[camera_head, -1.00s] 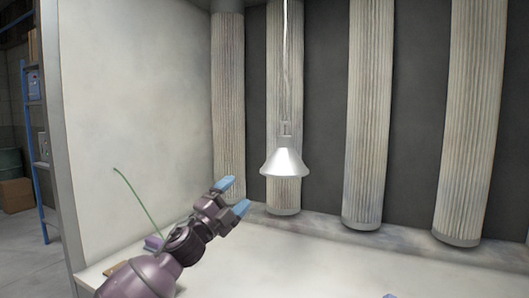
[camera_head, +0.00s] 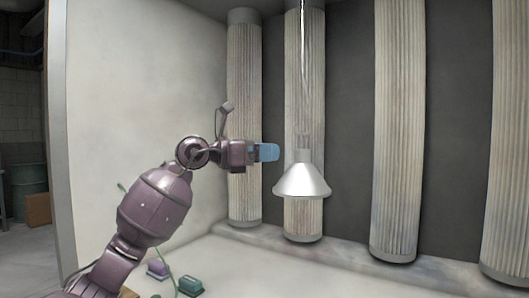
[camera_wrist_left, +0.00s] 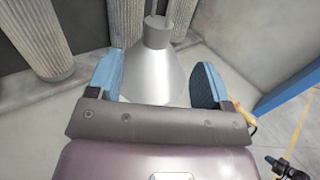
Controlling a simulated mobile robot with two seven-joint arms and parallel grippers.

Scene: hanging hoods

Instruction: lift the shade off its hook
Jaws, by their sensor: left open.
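The shade (camera_head: 301,182) is a pale metal cone with a narrow neck, hanging upright on a thin cord or rod in front of a ribbed column. My left gripper (camera_head: 268,152) is just left of the shade's neck in the head view, with its blue fingers pointing right. In the left wrist view the shade (camera_wrist_left: 157,70) lies beyond and between the two open blue fingers (camera_wrist_left: 158,82). I cannot tell whether a finger touches it. The hook is too small to make out. My right gripper is out of view.
Several ribbed columns (camera_head: 398,130) stand along the dark back wall. A pale side wall (camera_head: 140,90) is at left. A green block (camera_head: 190,285) and a purple block (camera_head: 158,269) lie on the pale surface below my left arm. The space right of the shade is clear.

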